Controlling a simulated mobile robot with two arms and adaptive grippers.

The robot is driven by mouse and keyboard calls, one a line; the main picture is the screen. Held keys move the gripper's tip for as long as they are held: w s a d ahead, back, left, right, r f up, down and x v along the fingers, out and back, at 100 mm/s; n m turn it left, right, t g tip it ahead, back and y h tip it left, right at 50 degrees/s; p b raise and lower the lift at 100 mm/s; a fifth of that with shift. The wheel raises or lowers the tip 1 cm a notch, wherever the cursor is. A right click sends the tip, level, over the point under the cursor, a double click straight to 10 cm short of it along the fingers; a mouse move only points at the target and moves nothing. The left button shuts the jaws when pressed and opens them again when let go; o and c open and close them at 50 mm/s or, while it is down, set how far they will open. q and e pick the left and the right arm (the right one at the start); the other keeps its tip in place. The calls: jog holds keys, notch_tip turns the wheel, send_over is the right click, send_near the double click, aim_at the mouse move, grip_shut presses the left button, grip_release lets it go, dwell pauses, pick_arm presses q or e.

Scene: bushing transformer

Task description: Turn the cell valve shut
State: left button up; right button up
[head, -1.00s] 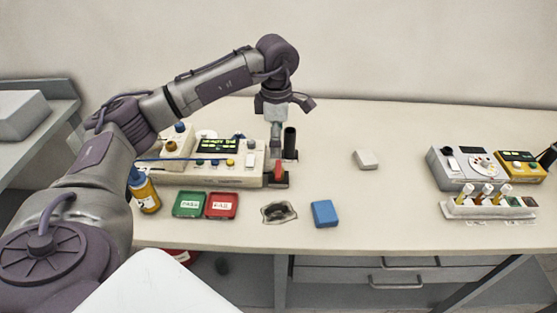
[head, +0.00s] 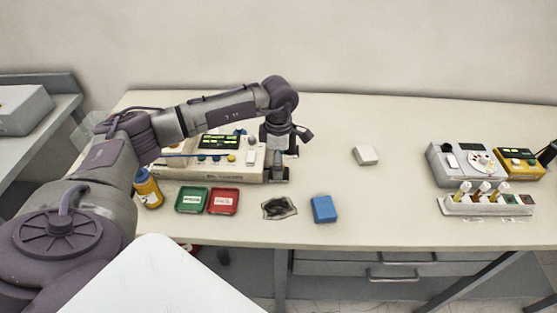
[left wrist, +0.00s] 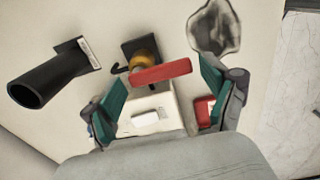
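The cell valve has a red bar handle (left wrist: 160,72) on a brass stem above a dark base. In the left wrist view the handle lies crosswise between the teal finger pads of my left gripper (left wrist: 162,68). The fingers are apart, with gaps to the handle's ends, so I see no grip on it. In the head view my left gripper (head: 278,160) points down at the right end of the cream tester (head: 225,172) and hides the handle.
A black open tube (left wrist: 50,78) stands close beside the valve. A green tray (head: 192,200), a red tray (head: 223,201), a dark crumpled patch (head: 279,208) and a blue block (head: 323,209) lie in front. The table's middle right is mostly clear, with a white block (head: 365,155).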

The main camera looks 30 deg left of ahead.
pick_arm(q)
jog(key=c, duration=0.5)
jog(key=shift+c, duration=1.1)
pick_arm(e)
jog(key=shift+w+a, duration=0.15)
jog(key=shift+w, duration=0.3)
